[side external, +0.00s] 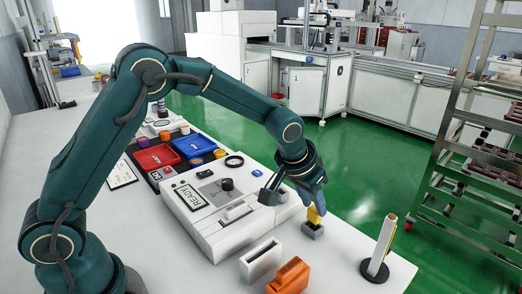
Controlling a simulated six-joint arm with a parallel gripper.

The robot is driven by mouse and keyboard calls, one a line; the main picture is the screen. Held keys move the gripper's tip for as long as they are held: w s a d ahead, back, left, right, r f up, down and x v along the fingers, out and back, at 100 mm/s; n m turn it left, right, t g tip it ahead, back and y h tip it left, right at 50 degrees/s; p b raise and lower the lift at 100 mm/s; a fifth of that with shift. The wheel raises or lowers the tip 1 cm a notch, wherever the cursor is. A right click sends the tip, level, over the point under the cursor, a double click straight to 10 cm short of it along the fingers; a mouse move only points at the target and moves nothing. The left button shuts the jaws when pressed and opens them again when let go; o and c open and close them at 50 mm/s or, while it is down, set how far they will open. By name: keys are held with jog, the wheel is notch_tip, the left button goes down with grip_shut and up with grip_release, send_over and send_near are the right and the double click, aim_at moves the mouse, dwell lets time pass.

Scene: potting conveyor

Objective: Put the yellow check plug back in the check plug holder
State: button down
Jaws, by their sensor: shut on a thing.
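The yellow check plug (314,215) is upright under my gripper (315,205), near the right part of the white bench. My gripper points down and is shut on the plug's upper part, which the fingers partly hide. A small grey block, which looks like the check plug holder (312,231), stands on the bench directly below the plug. The plug's lower end meets the top of the block in this view. I cannot tell whether it sits inside the block or just above it.
A white machine with a READY display (190,197) stands left of the holder. In front are a white slotted box (261,262) and an orange block (288,275). Red (160,157) and blue (194,145) trays lie behind.

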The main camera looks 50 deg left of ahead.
jog(key=shift+f, duration=0.7)
jog(key=shift+c, duration=2.3)
grip_release()
jog(key=shift+r, duration=0.1)
jog(key=v, duration=0.5)
